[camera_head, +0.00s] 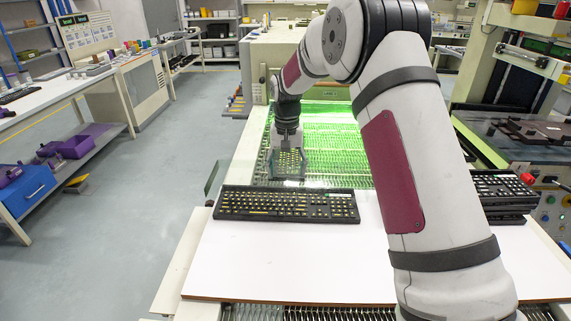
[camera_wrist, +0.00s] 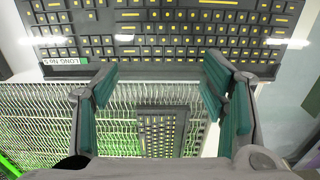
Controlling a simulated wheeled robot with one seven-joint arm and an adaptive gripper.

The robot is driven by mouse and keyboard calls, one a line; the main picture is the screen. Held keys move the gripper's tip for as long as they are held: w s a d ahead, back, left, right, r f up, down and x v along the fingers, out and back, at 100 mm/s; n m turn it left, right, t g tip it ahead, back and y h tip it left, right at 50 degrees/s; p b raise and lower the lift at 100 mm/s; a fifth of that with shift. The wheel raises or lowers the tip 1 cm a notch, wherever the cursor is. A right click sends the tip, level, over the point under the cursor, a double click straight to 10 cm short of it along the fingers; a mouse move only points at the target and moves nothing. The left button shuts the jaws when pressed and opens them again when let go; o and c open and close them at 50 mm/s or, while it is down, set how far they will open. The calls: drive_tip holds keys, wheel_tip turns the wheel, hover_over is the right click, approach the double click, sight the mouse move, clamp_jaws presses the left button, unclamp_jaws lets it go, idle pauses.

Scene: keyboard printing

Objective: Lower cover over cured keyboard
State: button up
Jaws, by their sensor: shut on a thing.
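The keyboard (camera_head: 285,205), black with yellow marks, lies flat on the white board. It fills the top of the wrist view (camera_wrist: 170,30), with a label strip at its left. My gripper (camera_head: 289,164) is over the mesh belt, just behind the keyboard. In the wrist view, its teal fingers (camera_wrist: 160,85) stand wide apart and are shut on what looks like the clear cover. A small patch of yellow-marked keys (camera_wrist: 160,130) shows between them, perhaps through or mirrored in it. The cover's outline is hard to make out, and I cannot tell whether it touches the keyboard.
The green-lit mesh belt (camera_head: 335,142) runs back into a beige machine (camera_head: 270,60). The white board (camera_head: 300,265) is clear in front of the keyboard. More black keyboards (camera_head: 503,190) lie stacked at the right, behind my arm. A workbench (camera_head: 35,100) stands across the aisle at the left.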

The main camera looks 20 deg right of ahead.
drive_tip(key=shift+f+b, duration=0.5)
drive_tip(key=shift+f, duration=2.4)
drive_tip(key=shift+s, duration=0.15)
drive_tip(key=shift+f+b, duration=0.95)
drive_tip(key=shift+f, duration=0.55)
idle(0.4)
drive_tip(key=o, duration=1.4)
drive_tip(key=shift+c, duration=0.2)
drive_tip(key=shift+r, duration=0.1)
drive_tip(key=shift+r+p, duration=0.75)
drive_tip(key=shift+r, duration=2.7)
